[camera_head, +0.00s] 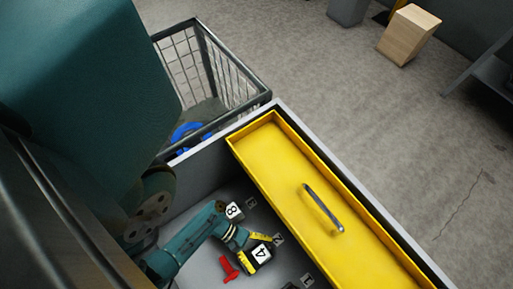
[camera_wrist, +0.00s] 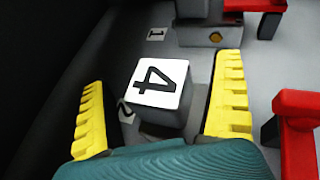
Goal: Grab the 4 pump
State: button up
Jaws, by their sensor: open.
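The 4 pump shows in the wrist view as a dark grey block with a white top marked 4 (camera_wrist: 158,84). In the head view its white label (camera_head: 262,254) shows low in the grey bin. My gripper (camera_wrist: 161,76) is open, with one yellow finger on either side of the block. A gap shows between the block and each finger in the wrist view; I cannot tell whether either touches lower down. The pump's lower part is hidden. My gripper also shows in the head view (camera_head: 255,251), reaching down into the bin.
A block marked 8 (camera_head: 234,211) stands near my arm. Red parts (camera_wrist: 298,130) lie close outside the right finger. Floor labels 2 (camera_wrist: 125,112) and 1 (camera_wrist: 157,34) are visible. A yellow tray with a handle (camera_head: 270,150) covers the bin's right side. A wire basket (camera_head: 235,80) stands behind.

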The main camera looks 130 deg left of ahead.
jog(key=shift+x, duration=0.75)
jog(key=shift+c, duration=0.2)
jog(key=c, duration=1.4)
jog(key=shift+a+r, duration=0.1)
